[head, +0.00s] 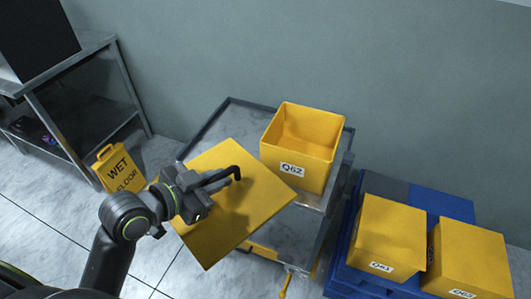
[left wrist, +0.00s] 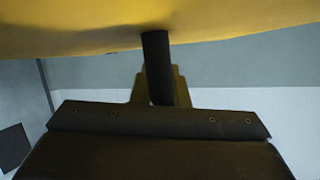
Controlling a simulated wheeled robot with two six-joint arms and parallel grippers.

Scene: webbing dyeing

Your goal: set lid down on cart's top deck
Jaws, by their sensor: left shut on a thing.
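The lid (head: 240,215) is a flat yellow square in the head view, held over the left part of the cart and reaching past its front-left edge. My left gripper (head: 226,178) is above the lid and shut on it; the exact grip point is hard to make out. In the left wrist view the lid (left wrist: 100,25) fills the top, with a dark upright piece (left wrist: 156,70) touching it. The cart's grey top deck (head: 229,124) is partly hidden by the lid. I cannot tell whether the lid touches the deck. My right gripper is not in view.
An open, empty-looking yellow bin marked Q62 (head: 302,140) stands on the deck's right side. Two yellow boxes (head: 387,235) (head: 470,258) sit on a blue pallet (head: 345,262) at right. A wet floor sign (head: 120,168) and a grey shelf unit (head: 75,120) stand at left.

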